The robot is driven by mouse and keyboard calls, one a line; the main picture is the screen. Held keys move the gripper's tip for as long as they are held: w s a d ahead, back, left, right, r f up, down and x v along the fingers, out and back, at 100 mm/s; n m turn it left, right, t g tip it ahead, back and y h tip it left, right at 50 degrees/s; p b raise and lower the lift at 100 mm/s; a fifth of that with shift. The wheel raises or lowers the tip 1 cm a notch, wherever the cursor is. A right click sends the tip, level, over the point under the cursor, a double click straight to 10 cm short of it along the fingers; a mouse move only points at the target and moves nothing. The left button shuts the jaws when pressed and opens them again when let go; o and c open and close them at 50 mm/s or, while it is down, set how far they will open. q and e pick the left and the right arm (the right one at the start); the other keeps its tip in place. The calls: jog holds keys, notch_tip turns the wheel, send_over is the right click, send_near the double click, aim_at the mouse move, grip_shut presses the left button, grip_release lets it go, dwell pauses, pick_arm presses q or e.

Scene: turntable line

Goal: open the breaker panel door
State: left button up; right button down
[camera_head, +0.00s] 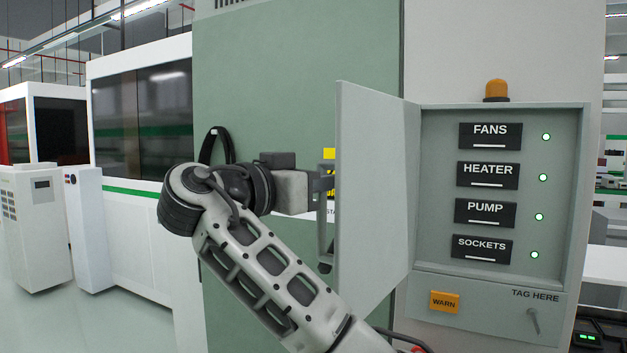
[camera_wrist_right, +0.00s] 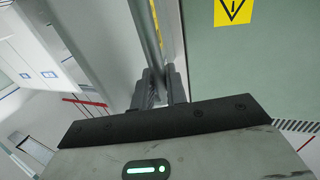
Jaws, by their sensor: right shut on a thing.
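The breaker panel (camera_head: 500,190) is a grey box on the right in the head view. Its door (camera_head: 375,190) stands swung wide open to the left, its inner face showing. The handle (camera_head: 325,245) is on the door's far side, near the free edge, and partly hidden by my arm. My right gripper (camera_head: 322,190) is shut on the handle. In the right wrist view its fingers (camera_wrist_right: 158,88) close around the handle bar (camera_wrist_right: 147,35). My left gripper is not in view.
Inside the panel are switches labelled FANS (camera_head: 490,136), HEATER (camera_head: 488,175), PUMP (camera_head: 485,212) and SOCKETS (camera_head: 482,248), with lit green lamps. An orange beacon (camera_head: 497,90) sits on top. A green cabinet (camera_head: 265,90) stands behind my right arm. Open floor lies at lower left.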

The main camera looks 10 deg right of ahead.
jog(key=shift+w, duration=0.1)
dwell(0.3)
jog(key=c, duration=1.8)
grip_release()
jog(key=shift+d, duration=0.15)
jog(key=shift+o, duration=0.2)
jog(key=b+v, duration=0.2)
jog(key=v, duration=0.5)
jog(key=shift+a, duration=0.25)
